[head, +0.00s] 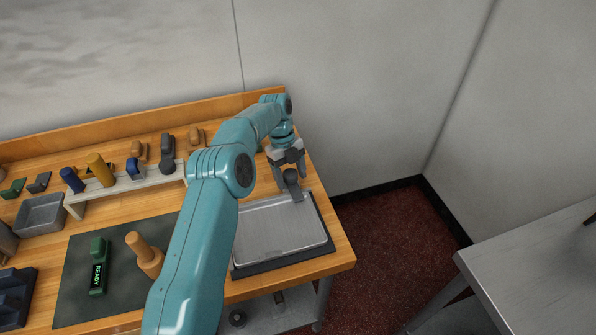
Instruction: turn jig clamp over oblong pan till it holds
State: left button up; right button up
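The oblong pan (268,240) is a shallow grey metal tray on a dark base at the right end of the wooden bench. The jig clamp (293,186) is a dark grey lever at the pan's far edge, its lower end reaching over the rim. My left gripper (291,181) points down at the clamp, with its fingers spread on either side of the lever's upper end. The fingers look wider apart than the lever; any contact is too small to tell. My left arm hides the pan's left edge. My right gripper is not in view.
A pale rack (120,188) with blue, tan and grey handled tools stands left of my arm. A dark mat (75,275) holds a green READY device (98,267) and a wooden peg tool (146,255). A grey bin (41,214) sits further left. A grey table (535,270) stands apart at right.

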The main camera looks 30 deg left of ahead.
aim_at(291, 173)
pick_arm(q)
notch_tip(291, 173, up, 6)
jog(key=p, duration=0.3)
jog(key=shift+r, duration=0.2)
jog(key=shift+r+p, duration=0.3)
jog(key=shift+r, duration=0.05)
jog(key=shift+s+d+f, duration=0.1)
